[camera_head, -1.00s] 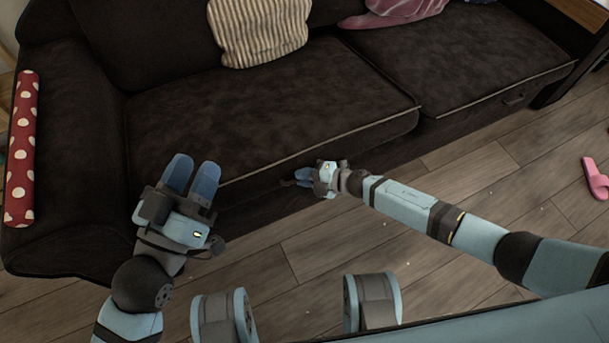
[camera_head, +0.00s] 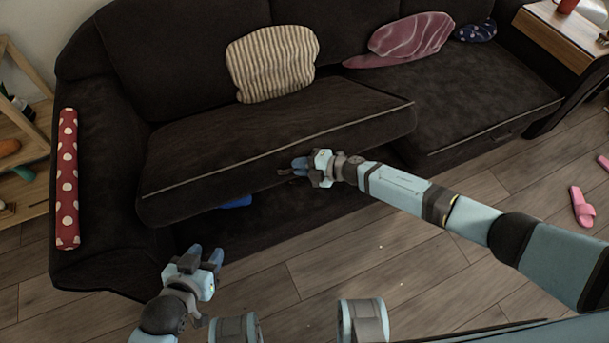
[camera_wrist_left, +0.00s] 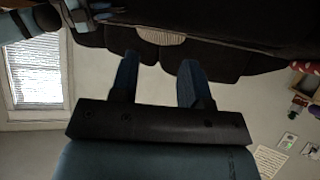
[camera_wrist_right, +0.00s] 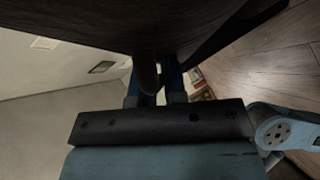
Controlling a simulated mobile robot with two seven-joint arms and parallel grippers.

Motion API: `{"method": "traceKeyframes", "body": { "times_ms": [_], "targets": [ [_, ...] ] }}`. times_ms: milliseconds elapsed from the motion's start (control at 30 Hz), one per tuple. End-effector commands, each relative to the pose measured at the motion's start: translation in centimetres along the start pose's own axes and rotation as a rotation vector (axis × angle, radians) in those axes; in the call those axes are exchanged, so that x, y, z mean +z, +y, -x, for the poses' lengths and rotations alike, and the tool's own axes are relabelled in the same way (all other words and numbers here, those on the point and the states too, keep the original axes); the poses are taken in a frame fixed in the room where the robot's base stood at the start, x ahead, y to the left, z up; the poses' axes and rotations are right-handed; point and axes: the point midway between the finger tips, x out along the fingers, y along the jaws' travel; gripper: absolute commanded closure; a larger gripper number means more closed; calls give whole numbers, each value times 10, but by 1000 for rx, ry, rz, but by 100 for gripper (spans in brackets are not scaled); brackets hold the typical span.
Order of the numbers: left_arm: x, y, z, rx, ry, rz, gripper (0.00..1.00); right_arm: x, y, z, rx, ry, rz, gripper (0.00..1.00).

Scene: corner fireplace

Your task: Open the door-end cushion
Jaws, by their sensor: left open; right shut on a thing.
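The left seat cushion (camera_head: 270,130) of the dark brown sofa is tilted, its front edge raised off the base. A dark gap shows under it, with a blue thing (camera_head: 236,202) partly seen inside. My right gripper (camera_head: 298,167) is shut at the cushion's front face; in the right wrist view its fingers (camera_wrist_right: 157,88) close around a dark, handle-like piece. The cushion's underside or front fills the top of that view. My left gripper (camera_head: 208,256) is open and empty, in front of and below the sofa's front; its spread fingers show in the left wrist view (camera_wrist_left: 158,78).
The right seat cushion (camera_head: 470,110) lies flat, with a handle on its front. A striped pillow (camera_head: 272,62), a pink pillow (camera_head: 410,40) and a red polka-dot roll (camera_head: 67,180) rest on the sofa. Pink slippers (camera_head: 582,207) lie right on the otherwise open wood floor.

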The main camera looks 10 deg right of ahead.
Motion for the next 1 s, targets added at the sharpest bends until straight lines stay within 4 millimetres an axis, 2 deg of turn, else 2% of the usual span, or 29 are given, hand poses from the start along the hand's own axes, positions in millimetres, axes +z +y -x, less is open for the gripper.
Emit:
{"method": "traceKeyframes", "body": {
  "times_ms": [33, 300, 500, 900, 933, 967, 1000],
  "targets": [
    [-8, 0, 5, 0, -3, 6, 57, 0, 22, 1, 5, -3, 9, 100],
    [-14, 0, 11, 1, -21, 26, 57, 4, 64, -2, 5, -4, 9, 100],
    [-12, -1, 12, 0, -33, 31, 57, 7, 76, -4, 3, -4, 8, 100],
    [-12, 0, 10, -2, -33, 39, 57, 8, 77, -5, 3, -4, 8, 100],
    [-12, 0, 10, -2, -33, 40, 57, 8, 77, -5, 3, -4, 8, 85],
    [-12, 0, 10, -2, -32, 40, 57, 8, 77, -5, 2, -4, 9, 78],
    [-13, 0, 10, -2, -32, 41, 57, 7, 76, -5, 2, -4, 8, 77]
  ]
}}
